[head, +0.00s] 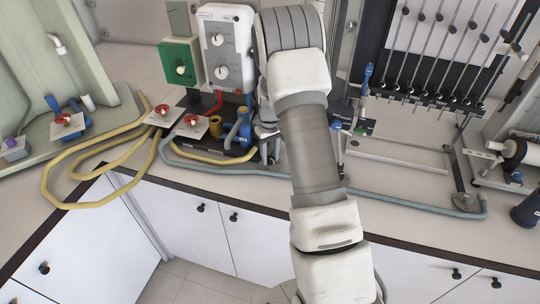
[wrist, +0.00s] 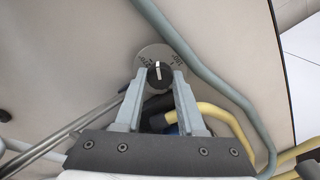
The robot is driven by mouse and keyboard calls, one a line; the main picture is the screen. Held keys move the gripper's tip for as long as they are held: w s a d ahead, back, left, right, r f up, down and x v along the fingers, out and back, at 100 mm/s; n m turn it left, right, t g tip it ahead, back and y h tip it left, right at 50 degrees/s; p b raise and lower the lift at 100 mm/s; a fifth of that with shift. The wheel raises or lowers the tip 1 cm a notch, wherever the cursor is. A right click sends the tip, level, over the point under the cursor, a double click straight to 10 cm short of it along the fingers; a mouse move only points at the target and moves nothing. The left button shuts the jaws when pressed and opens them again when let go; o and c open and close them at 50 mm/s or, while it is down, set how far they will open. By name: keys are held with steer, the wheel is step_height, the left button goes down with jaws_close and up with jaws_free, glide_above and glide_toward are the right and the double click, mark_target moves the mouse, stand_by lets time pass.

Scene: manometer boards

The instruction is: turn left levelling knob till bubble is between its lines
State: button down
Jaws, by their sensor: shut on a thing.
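In the wrist view, a round black knob (wrist: 160,72) with a white pointer line sits over a grey disc (wrist: 152,52) with dark lettering on its rim. My gripper (wrist: 159,79) has one finger on each side of this knob and is shut on it. The pointer runs nearly straight up in the picture. In the head view my arm covers the knob, and the gripper is mostly hidden behind it. The manometer board (head: 425,98) with several slanted tubes stands right of my arm. A grey disc foot (head: 466,203) shows at its right front. I cannot make out the bubble or its lines.
A blue-grey hose (head: 410,204) runs along the bench front and passes close to the knob in the wrist view (wrist: 205,75). Yellow hoses (head: 75,203) loop on the left. A white box with dials (head: 228,48) and red-handled valves (head: 192,121) stand left of my arm.

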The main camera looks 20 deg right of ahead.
mark_target(270, 158)
steer(key=shift+f+m+b, duration=0.15)
steer(key=shift+m+b, duration=0.45)
steer(key=shift+m, duration=0.1)
steer(key=shift+r+m+b, duration=0.2)
steer(key=shift+m+b, duration=0.1)
steer(key=shift+m, duration=0.6)
steer(key=c, duration=0.5)
jaws_free()
step_height(270, 158, up, 17)
steer(key=shift+r, duration=0.2)
